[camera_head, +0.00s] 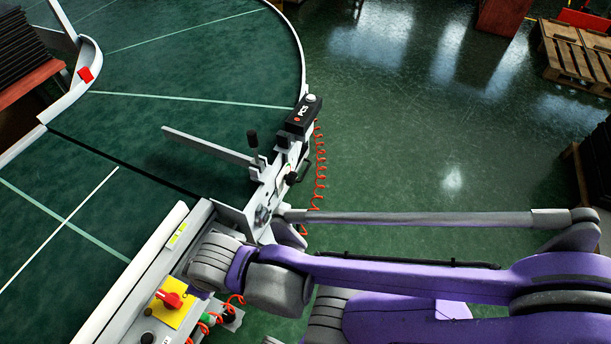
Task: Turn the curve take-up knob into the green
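The curved conveyor has a dark green belt (200,60) and white side rails. On its outer side is a metal bracket with a black box marked PCS (303,114). A black upright knob (252,139) stands beside the box, and a round black knob (291,178) sits lower on the bracket. I cannot tell which is the take-up knob, and no green gauge zone is readable. My purple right arm comes in from the right, over the conveyor's near corner. Its gripper fingers are not visible. My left gripper is not in view.
A red rotary switch (169,299) on a yellow plate is at the near edge, by several small buttons. A coiled red cable (320,165) hangs by the bracket. A wooden pallet (575,55) lies far right; the floor between is clear.

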